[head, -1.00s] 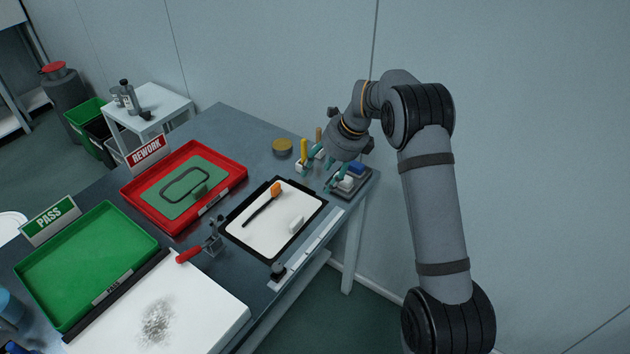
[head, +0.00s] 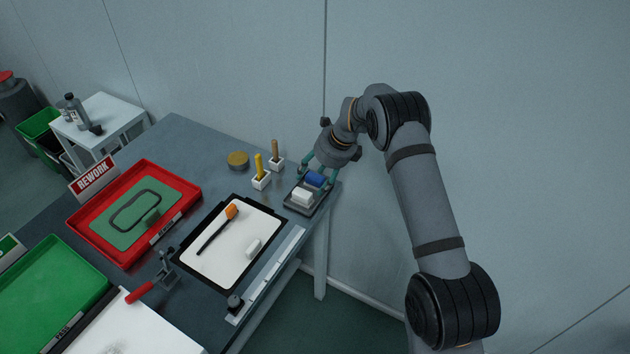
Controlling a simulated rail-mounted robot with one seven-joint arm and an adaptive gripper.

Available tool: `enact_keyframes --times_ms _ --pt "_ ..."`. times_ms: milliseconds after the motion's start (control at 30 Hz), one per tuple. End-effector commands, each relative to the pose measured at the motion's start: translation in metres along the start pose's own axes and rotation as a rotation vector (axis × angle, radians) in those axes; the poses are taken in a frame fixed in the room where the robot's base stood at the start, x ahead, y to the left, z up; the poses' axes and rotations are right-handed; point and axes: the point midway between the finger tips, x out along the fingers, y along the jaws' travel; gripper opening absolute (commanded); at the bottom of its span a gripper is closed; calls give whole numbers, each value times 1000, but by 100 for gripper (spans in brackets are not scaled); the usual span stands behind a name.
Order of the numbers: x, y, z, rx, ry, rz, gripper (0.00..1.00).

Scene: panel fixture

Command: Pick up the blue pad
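The blue pad (head: 315,179) lies in a small dark tray (head: 293,206) at the table's right back edge, behind a white pad (head: 302,197) in the same tray. My gripper (head: 318,172) is right over the tray's far part, its teal fingers apart. One finger shows to the left of the blue pad and the other to its right. The fingertips are small here, and I cannot tell whether they touch the pad.
Two white holders with a yellow-handled tool (head: 260,169) and a brown-handled tool (head: 275,155) stand just left of the tray. A black-rimmed white board (head: 220,257) holds a brush (head: 219,225) and a white block (head: 253,248). A red tray (head: 122,262) lies further left.

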Motion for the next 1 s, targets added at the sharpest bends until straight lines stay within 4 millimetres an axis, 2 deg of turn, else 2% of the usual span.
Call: enact_keyframes --times_ms 767,1000 --pt "0 0 0 0 1 1 9" --pt "0 0 0 -1 0 1 8"
